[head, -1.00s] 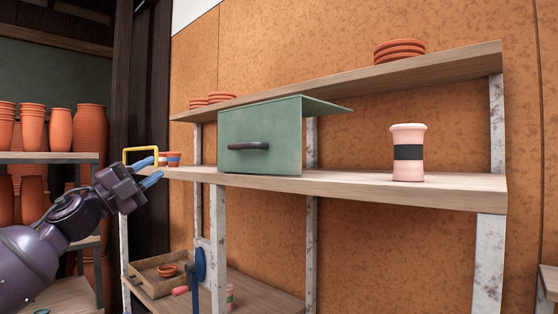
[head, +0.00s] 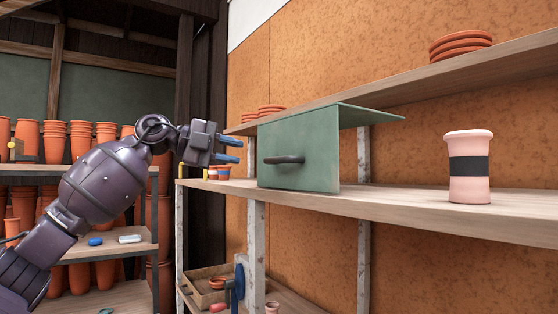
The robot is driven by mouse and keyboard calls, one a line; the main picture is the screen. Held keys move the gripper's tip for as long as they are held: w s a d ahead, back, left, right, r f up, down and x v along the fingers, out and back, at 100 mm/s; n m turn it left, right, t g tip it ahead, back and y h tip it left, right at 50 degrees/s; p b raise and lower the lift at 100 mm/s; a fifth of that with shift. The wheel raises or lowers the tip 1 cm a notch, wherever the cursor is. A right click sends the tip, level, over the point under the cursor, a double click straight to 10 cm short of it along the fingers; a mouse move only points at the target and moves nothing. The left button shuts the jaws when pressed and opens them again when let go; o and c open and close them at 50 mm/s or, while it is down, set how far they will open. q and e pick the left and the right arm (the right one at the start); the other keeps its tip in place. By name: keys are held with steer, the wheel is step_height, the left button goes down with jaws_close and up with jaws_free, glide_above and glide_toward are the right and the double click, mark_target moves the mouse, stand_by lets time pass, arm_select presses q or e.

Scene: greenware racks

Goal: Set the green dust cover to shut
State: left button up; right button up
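The green dust cover (head: 312,165) stands on the middle board of the wooden shelf unit. Its flat front panel bears a dark bar handle (head: 284,160), and a thin green top panel juts out to the right. I cannot tell how far open it is. My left gripper (head: 231,150) is just left of the cover in the picture, at about handle height. Its two blue fingertips are apart with nothing between them, and it does not appear to touch the cover. My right gripper is not in view.
A pink jar with a dark band (head: 469,167) stands on the middle board (head: 400,202) to the right. Terracotta saucers (head: 461,45) lie on the upper board. Small pots (head: 223,173) stand behind my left gripper. A wooden tray (head: 205,291) sits on the lower board.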

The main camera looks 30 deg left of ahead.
mark_target(274, 159)
arm_select(q)
steer(key=p+x, duration=0.1)
steer(key=x, duration=0.8)
steer(key=shift+w+d, duration=0.25)
steer(key=shift+w+d+f, duration=0.1)
steer(key=shift+w+d, duration=0.05)
steer(key=shift+d, duration=0.05)
steer(key=c, duration=0.3)
jaws_close()
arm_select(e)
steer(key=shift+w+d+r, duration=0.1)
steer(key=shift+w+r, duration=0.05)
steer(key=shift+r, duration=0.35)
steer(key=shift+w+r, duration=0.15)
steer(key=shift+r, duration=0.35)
